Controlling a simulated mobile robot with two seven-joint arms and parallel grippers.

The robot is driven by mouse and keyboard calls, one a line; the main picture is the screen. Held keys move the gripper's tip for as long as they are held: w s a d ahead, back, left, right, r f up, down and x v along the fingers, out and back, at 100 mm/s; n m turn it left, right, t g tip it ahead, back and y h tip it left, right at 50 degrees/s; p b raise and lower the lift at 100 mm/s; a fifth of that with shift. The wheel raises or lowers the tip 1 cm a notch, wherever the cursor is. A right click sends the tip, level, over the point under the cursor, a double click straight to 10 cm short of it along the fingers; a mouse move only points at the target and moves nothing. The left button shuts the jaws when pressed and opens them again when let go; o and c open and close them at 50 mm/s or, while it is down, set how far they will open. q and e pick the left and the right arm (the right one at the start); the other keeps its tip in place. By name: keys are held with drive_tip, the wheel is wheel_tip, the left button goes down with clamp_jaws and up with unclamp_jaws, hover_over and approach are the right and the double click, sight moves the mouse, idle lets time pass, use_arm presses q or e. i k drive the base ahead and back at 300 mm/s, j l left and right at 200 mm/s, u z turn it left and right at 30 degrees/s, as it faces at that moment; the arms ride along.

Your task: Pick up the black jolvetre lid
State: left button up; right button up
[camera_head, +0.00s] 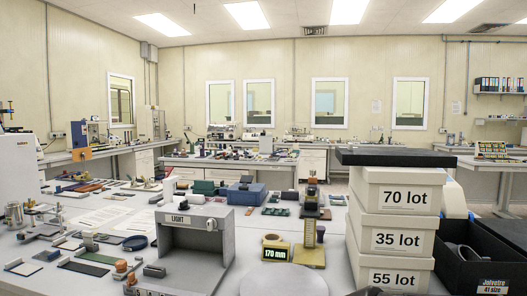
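The black lid (397,157) lies flat on top of a stack of white boxes at the right of the table. It juts out a little past the top box's sides. The open black box (489,275) stands right of the stack, with a label that reads Jolvetre 41 size. Dark grey contents (462,251) show inside it, too partly hidden to name. Neither of my grippers can be made out. A small dark shape at the bottom edge below the stack is too cut off to identify.
The stacked white boxes (398,241) read 70 lot, 35 lot and 55 lot. A grey light booth (190,243), a 170 mm gauge (275,250) and a round grey plate (284,281) stand left of them. Small tools and samples crowd the table's left. Above the lid is free air.

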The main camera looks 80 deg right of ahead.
sight(350, 156)
drive_tip(key=i+z, duration=0.25)
drive_tip(key=z, duration=0.25)
drive_tip(key=i+j+z, duration=0.15)
drive_tip(key=z, duration=0.35)
drive_tip(key=i, duration=0.05)
